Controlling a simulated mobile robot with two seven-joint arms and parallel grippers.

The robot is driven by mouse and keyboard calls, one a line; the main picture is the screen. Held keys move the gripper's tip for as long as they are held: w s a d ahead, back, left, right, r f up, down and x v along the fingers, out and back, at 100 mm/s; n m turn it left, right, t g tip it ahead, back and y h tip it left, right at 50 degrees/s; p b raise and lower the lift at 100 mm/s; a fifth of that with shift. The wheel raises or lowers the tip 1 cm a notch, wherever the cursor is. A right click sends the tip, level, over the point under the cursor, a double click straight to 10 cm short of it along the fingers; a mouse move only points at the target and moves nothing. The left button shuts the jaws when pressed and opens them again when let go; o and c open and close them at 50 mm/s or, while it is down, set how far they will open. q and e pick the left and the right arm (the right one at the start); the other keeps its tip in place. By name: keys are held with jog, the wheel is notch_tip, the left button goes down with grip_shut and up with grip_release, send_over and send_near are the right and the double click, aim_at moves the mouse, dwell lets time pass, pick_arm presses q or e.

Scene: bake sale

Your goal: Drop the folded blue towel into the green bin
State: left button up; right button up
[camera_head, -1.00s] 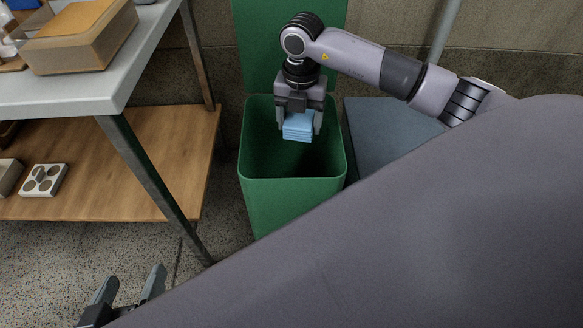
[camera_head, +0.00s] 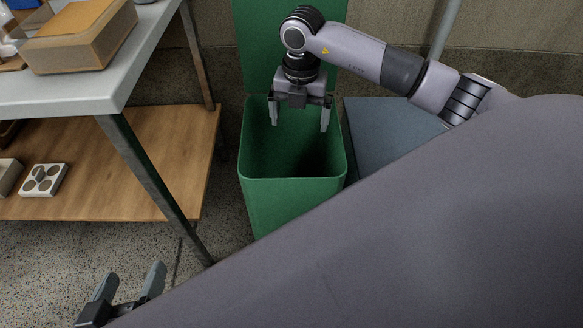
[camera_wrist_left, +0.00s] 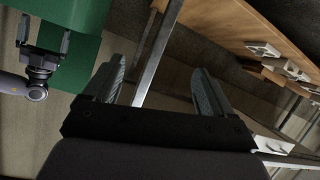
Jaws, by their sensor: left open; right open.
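The green bin (camera_head: 290,200) stands open on the floor with its lid raised at the back. My right gripper (camera_head: 299,122) is over the bin's mouth, pointing down, with its fingers spread wide and nothing between them. The folded blue towel is not visible in any view now; the lower inside of the bin is dark. My left gripper (camera_head: 130,288) is open and empty at the lower left, apart from the bin. In the left wrist view its fingers (camera_wrist_left: 155,85) are spread, and the green bin (camera_wrist_left: 85,60) and my right gripper (camera_wrist_left: 45,45) show at the upper left.
A grey-topped table (camera_head: 80,95) with a wooden lower shelf (camera_head: 130,185) stands left of the bin. A box with a tan top (camera_head: 85,45) is on the tabletop, and a muffin tray (camera_head: 43,180) is on the shelf. A blue-grey box-like object (camera_head: 380,135) stands right of the bin.

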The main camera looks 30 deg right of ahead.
pick_arm(q)
jog(key=shift+s+a+y+p, duration=0.5)
jog(key=shift+a+p, duration=0.2)
jog(key=shift+a, duration=0.1)
pick_arm(e)
notch_tip(320, 180, up, 6)
jog(key=shift+f, duration=0.25)
pick_arm(q)
jog(key=shift+w, duration=0.1)
